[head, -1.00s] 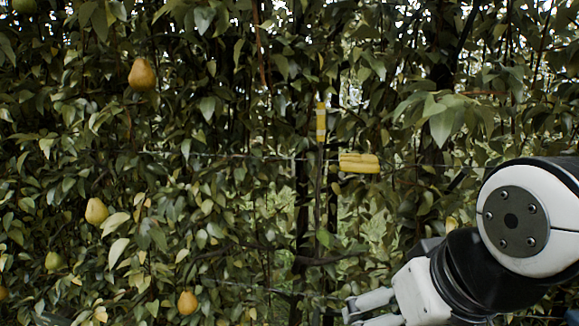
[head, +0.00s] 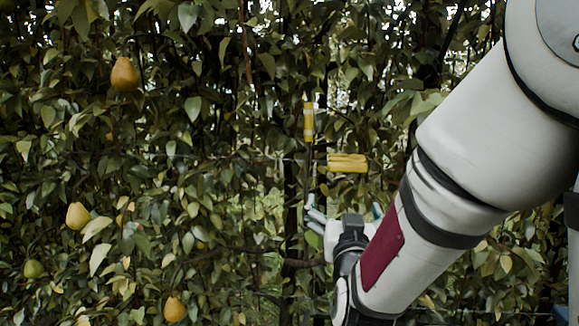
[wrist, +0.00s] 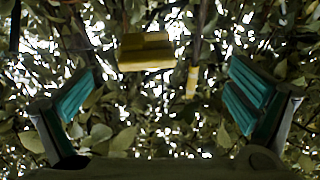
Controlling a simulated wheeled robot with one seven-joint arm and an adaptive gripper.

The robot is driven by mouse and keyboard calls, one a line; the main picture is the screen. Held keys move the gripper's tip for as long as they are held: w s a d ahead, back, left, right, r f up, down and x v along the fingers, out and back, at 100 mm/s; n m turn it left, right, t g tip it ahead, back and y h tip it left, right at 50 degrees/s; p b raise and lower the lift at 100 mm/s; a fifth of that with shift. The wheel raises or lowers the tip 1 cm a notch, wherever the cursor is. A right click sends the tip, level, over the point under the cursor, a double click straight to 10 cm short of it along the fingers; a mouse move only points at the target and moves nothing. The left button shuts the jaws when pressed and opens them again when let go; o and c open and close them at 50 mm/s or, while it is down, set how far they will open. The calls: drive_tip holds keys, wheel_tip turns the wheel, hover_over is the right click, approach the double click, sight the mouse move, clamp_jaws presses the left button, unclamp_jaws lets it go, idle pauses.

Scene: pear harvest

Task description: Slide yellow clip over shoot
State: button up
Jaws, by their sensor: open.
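The yellow clip (head: 347,163) is at the trellis wire, just right of an upright shoot (head: 308,145). The shoot carries a yellow-and-white band (head: 308,122). My gripper (head: 342,213) is open and empty, below the clip in the head view. In the wrist view, the clip (wrist: 146,52) shows between and beyond the spread teal-padded fingers (wrist: 160,105). The banded shoot (wrist: 193,75) stands right of the clip there. The gripper appears apart from both. Leaves and my arm hide part of the surroundings.
Dense leaves and thin branches surround the clip. A horizontal wire (head: 215,156) runs across the foliage. Pears hang at the left, including one high up (head: 125,74), one midway (head: 77,216) and one low (head: 174,309).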

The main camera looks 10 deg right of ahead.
sight(348, 169)
drive_tip(key=w+d+r, duration=0.1)
drive_tip(key=w+r, duration=0.1)
drive_tip(key=w, duration=0.1)
drive_tip(key=w+d+r+t+h, duration=0.1)
drive_tip(key=w+d+r, duration=0.1)
drive_tip(key=w, duration=0.2)
drive_tip(key=w+d+r+h+b, duration=0.1)
drive_tip(key=w+d+r, duration=0.1)
drive_tip(key=w, duration=0.2)
drive_tip(key=shift+d+m+t, duration=0.1)
drive_tip(key=shift+m+t, duration=0.2)
idle(0.4)
